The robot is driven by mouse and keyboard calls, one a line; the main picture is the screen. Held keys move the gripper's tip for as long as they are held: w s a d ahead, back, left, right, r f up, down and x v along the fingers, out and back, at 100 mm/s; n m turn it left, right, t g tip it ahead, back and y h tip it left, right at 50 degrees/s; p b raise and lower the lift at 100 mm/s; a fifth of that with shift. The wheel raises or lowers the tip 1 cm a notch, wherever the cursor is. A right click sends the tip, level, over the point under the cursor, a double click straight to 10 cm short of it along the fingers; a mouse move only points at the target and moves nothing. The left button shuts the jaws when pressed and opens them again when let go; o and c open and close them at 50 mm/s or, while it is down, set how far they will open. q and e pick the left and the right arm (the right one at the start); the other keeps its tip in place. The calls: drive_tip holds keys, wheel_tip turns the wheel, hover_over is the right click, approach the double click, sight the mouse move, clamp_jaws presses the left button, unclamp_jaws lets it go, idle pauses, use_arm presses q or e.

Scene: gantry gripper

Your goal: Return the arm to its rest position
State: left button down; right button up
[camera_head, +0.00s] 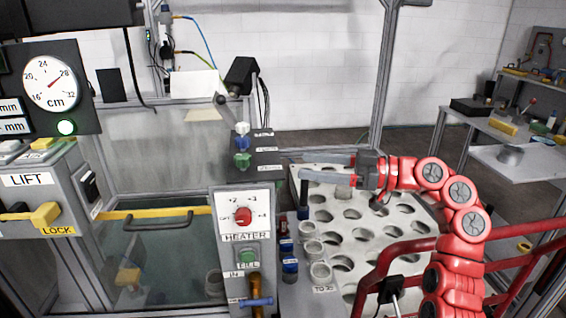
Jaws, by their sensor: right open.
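My right arm is red and comes in from the right side of the head view. Its grey right gripper (306,167) points left, with its two long fingers apart and nothing seen between them. It is above the far part of the white plate with round holes (345,214). A dark upright peg (304,192) stands just below the fingertips; I cannot tell whether they touch it. My left gripper is not in view.
A heater panel (245,214) with a red knob and a grey box with green and blue knobs (252,160) stand left of the gripper. A red rail (520,240) crosses the lower right. A workbench (520,160) stands at the back right.

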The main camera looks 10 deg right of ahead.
drive_tip(key=shift+v, duration=1.2)
